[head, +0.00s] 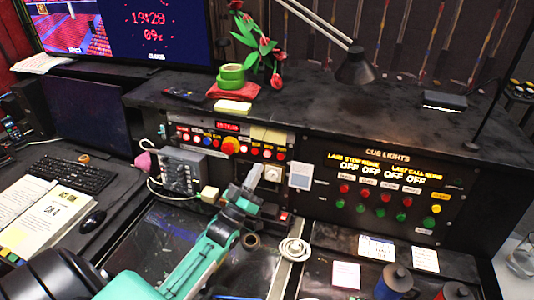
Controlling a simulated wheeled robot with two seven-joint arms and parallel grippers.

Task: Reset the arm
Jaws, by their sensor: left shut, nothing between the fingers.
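My left arm reaches in from the bottom. Its gripper (254,176) is shut and empty, with its fingertips in front of the left control panel (205,140), just below its row of coloured buttons. I cannot tell whether the fingertips touch the panel. A large orange-red button (231,144) sits up and left of the fingertips. The cue lights panel (385,185) is to the right, with rows of red and green buttons under "OFF" labels. My right gripper is not in view.
A grey switch box (183,172) with cables is left of the gripper. A desk lamp (356,68), a green tape roll (232,73) and red flowers stand on the upper shelf. A keyboard (70,175) is left.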

